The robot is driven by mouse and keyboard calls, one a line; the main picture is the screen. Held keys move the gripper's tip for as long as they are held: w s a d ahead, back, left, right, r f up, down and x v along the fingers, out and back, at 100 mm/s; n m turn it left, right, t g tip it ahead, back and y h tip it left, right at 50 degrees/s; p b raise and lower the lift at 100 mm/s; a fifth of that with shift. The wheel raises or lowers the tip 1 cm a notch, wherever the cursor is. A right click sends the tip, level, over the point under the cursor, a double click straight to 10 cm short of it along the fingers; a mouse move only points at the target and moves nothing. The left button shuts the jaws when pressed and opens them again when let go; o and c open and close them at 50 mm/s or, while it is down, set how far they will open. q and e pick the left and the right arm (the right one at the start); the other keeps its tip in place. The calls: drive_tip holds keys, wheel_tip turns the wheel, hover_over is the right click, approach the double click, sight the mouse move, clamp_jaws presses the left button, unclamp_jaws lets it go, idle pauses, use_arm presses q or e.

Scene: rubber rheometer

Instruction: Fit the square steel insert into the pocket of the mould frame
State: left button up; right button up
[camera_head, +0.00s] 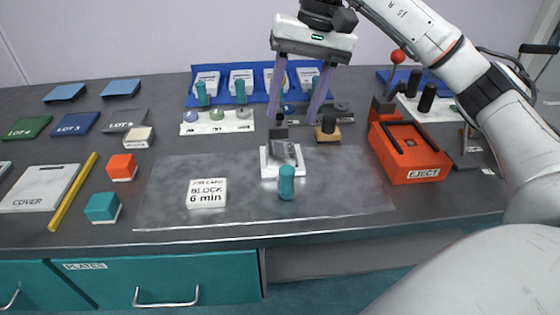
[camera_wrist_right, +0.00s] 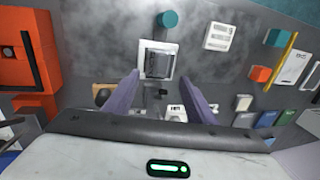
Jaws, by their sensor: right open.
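The mould frame (camera_head: 265,163) is a white square on the grey mat in the middle of the bench. A grey steel insert (camera_head: 285,152) sits at its pocket and looks slightly tilted; I cannot tell whether it is fully seated. In the right wrist view the insert (camera_wrist_right: 158,63) lies within the white frame (camera_wrist_right: 158,43), just beyond the fingertips. My right gripper (camera_head: 292,116) is open and empty, its two purple fingers pointing down above and behind the frame. It also shows in the wrist view (camera_wrist_right: 160,78). My left gripper is out of view.
A teal cylinder (camera_head: 286,183) stands just in front of the frame. A white job card block (camera_head: 207,194) lies to the left. An orange eject unit (camera_head: 408,155) stands to the right. Small blocks and a rack line the back. The front mat is mostly clear.

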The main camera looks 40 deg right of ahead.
sight(282, 148)
drive_tip(key=x, duration=0.8)
drive_tip(key=shift+w+f, duration=0.15)
drive_tip(key=shift+f, duration=0.25)
drive_tip(key=shift+r, duration=0.15)
drive_tip(key=c, duration=1)
